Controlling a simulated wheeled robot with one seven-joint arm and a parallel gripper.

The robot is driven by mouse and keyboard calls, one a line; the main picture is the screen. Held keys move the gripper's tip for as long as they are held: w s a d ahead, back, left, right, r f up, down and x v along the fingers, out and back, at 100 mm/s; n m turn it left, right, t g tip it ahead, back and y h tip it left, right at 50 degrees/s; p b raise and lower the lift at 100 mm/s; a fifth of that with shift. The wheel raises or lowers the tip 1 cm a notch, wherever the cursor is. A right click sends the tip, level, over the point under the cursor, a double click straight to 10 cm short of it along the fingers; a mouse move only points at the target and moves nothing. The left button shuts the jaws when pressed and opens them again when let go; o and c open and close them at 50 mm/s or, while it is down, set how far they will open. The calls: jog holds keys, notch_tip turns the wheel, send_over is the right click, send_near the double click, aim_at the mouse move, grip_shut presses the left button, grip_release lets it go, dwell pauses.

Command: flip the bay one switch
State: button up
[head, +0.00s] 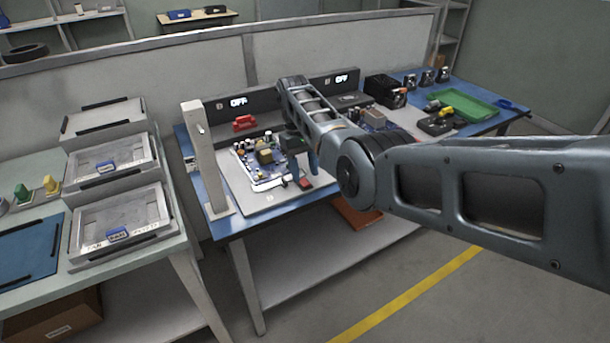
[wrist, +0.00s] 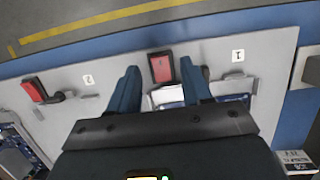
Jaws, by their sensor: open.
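The bay one switch is a red rocker in a dark housing (wrist: 161,67), beside the label marked 1 (wrist: 238,56). In the head view the red switch (head: 305,184) sits at the front of the white board, just below my fingers. My gripper (wrist: 159,72) is open, with one blue finger on each side of the switch and nothing held. In the head view my gripper (head: 309,162) points down over the bay's front edge. I cannot tell whether the fingers touch the switch. The display behind bay one (head: 238,102) reads OFF.
A second red switch (wrist: 35,89) stands by the label marked 2 (wrist: 88,79). Its bay's display (head: 342,78) also reads OFF. A circuit board (head: 265,158) lies behind the first switch. A tall grey post (head: 197,150) stands at its left. A green tray (head: 465,105) is far right.

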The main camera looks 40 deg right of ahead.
aim_at(302, 179)
jog(key=v, duration=0.5)
jog(key=shift+w+r, duration=0.1)
jog(key=shift+r, duration=0.3)
